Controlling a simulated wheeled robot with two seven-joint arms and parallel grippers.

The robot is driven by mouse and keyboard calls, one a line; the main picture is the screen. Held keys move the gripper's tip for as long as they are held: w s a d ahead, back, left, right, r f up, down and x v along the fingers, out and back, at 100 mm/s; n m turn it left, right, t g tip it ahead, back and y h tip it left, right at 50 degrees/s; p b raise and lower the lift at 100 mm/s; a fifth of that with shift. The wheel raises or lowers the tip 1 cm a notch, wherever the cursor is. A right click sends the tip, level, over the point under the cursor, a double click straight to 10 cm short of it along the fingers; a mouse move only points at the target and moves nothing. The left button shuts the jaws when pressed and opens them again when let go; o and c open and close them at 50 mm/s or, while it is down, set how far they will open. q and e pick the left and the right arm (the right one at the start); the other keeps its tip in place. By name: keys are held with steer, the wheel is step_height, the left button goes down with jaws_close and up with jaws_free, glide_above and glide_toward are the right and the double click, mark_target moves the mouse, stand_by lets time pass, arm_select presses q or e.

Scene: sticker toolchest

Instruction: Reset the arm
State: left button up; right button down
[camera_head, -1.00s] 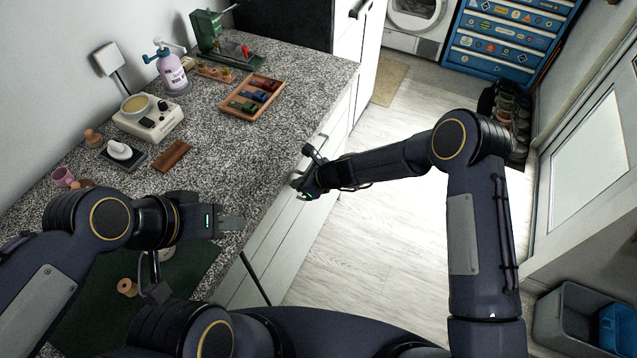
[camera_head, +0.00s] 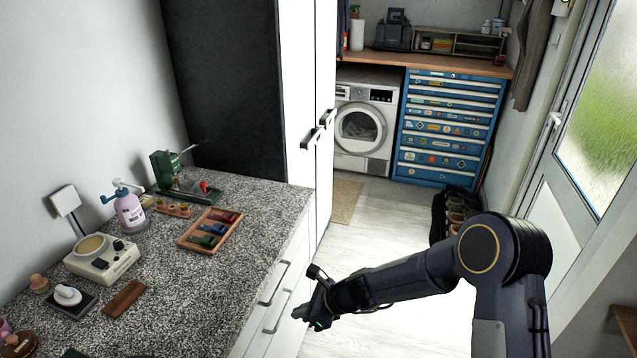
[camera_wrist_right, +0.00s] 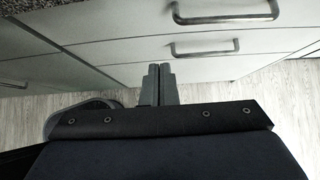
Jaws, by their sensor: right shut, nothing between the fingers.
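My right arm reaches in from the right in the head view. Its gripper (camera_head: 306,312) is beside the white drawer fronts below the granite counter, low over the floor side. In the right wrist view its two fingers (camera_wrist_right: 158,84) are together with nothing between them. Drawer handles (camera_wrist_right: 216,46) show beyond the fingertips; I see no grip on them. My left arm and gripper are out of the head view.
A blue toolchest (camera_head: 446,127) and washer (camera_head: 362,125) stand at the back. The floor between (camera_head: 400,222) is mostly clear.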

steer(key=s+d+r+n+t, duration=0.1)
steer(key=s+d+r+n, duration=0.2)
steer(key=d+r+n, duration=0.35)
steer(key=s+d+r+n, duration=0.35)
steer(key=d+r, duration=0.35)
steer(key=r, duration=0.4)
steer(key=s+d+r+n+t+h, duration=0.1)
steer(key=s+d+n, duration=0.3)
steer(key=s, duration=0.6)
steer(key=s+d+r+n+t+h, duration=0.1)
steer(key=s+d+n+h, duration=0.2)
steer(key=s+d+n, duration=0.2)
steer(key=s+d, duration=0.3)
steer(key=s, duration=0.2)
steer(key=shift+s+d+r+n+h, duration=0.2)
steer(key=shift+s+d+n+h, duration=0.1)
steer(key=shift+s+d+h, duration=0.1)
steer(key=shift+w+a, duration=0.1)
